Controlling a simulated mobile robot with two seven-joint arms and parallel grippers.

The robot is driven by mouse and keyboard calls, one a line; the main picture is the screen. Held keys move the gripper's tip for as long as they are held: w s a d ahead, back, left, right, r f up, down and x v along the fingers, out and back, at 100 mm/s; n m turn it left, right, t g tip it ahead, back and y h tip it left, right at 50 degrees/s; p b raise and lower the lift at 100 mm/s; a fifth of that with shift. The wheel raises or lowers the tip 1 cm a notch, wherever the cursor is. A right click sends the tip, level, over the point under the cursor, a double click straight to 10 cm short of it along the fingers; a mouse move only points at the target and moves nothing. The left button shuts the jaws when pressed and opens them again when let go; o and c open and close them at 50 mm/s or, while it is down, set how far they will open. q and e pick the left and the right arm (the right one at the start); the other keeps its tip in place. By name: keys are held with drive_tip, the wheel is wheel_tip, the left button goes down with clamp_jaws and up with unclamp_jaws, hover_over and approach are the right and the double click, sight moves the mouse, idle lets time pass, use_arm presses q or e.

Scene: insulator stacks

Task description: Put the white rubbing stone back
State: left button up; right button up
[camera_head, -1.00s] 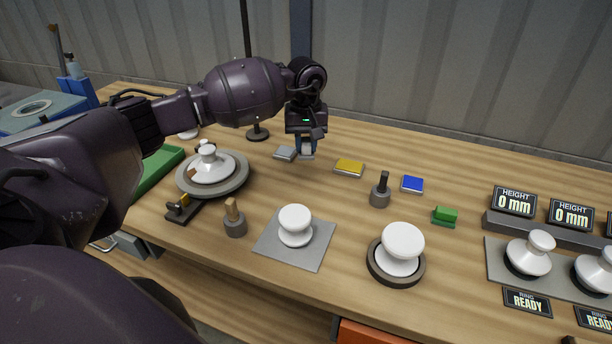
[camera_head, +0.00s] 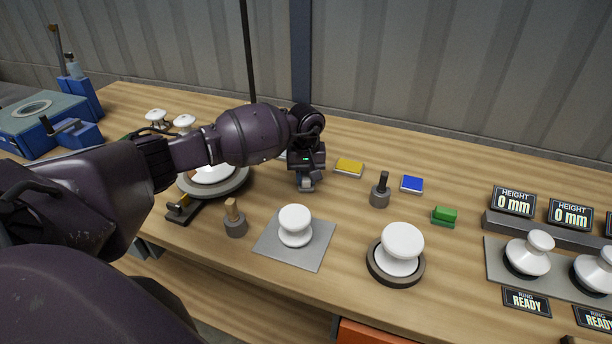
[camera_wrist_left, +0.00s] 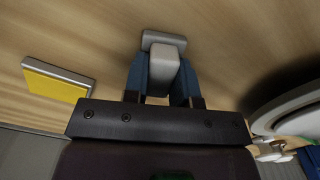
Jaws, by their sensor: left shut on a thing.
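My left gripper (camera_head: 306,181) is low over the middle-left of the wooden table. In the left wrist view the blue fingers of the left gripper (camera_wrist_left: 160,82) are closed on the pale handle block of the white rubbing stone (camera_wrist_left: 164,68). A wider grey-white slab shows at the stone's far end. The head view shows only a small pale part of the stone (camera_head: 307,184) below the fingers. I cannot tell whether it touches the table. My right gripper is not in view.
A yellow-topped pad (camera_head: 349,168), a blue pad (camera_head: 412,184) and a green block (camera_head: 445,215) lie to the right. A dark-handled tool (camera_head: 381,190) stands near them. White insulators stand on a grey mat (camera_head: 268,245) and dark ring (camera_head: 375,270). My arm partly hides a turntable (camera_head: 240,185).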

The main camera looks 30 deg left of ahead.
sight(306, 175)
use_arm(q)
drive_tip(key=shift+f, duration=0.15)
drive_tip(key=o, duration=0.9)
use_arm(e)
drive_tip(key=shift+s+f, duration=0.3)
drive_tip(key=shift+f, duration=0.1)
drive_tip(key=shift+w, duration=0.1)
use_arm(q)
drive_tip(key=shift+r, duration=0.3)
wheel_tip(306, 175, up, 12)
drive_tip(key=shift+b, duration=0.3)
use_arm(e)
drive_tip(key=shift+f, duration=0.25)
use_arm(q)
drive_tip(key=shift+f, duration=0.1)
